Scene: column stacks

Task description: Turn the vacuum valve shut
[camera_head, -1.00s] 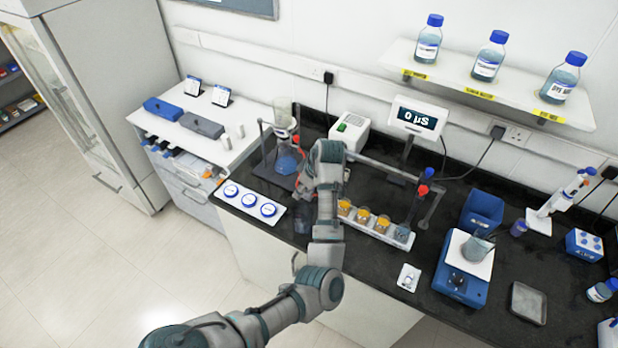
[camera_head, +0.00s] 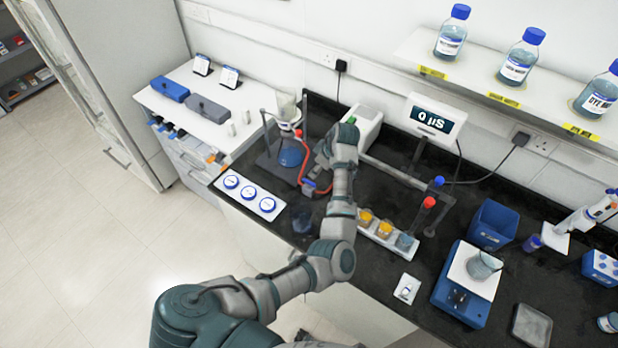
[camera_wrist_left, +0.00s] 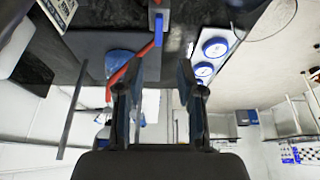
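The vacuum valve appears to be the small blue fitting (camera_head: 310,187) on the bench, with the red hose (camera_head: 301,165) running from it to the flask (camera_head: 291,156). In the left wrist view the blue fitting (camera_wrist_left: 157,19) is near the top, with the red hose (camera_wrist_left: 132,66) crossing toward the left fingertip. My left gripper (camera_wrist_left: 157,75) is open, with nothing between its fingers. In the head view my left gripper (camera_head: 318,162) is just behind the fitting, partly hidden by its own wrist. I cannot tell whether a finger touches the hose. My right gripper is not in view.
Round blue-rimmed dishes on a white tray (camera_head: 222,193) lie left of the valve. A rack of cups (camera_head: 366,232) stands to the right, and a white box (camera_head: 362,122) behind. The flask stands by a stand with posts.

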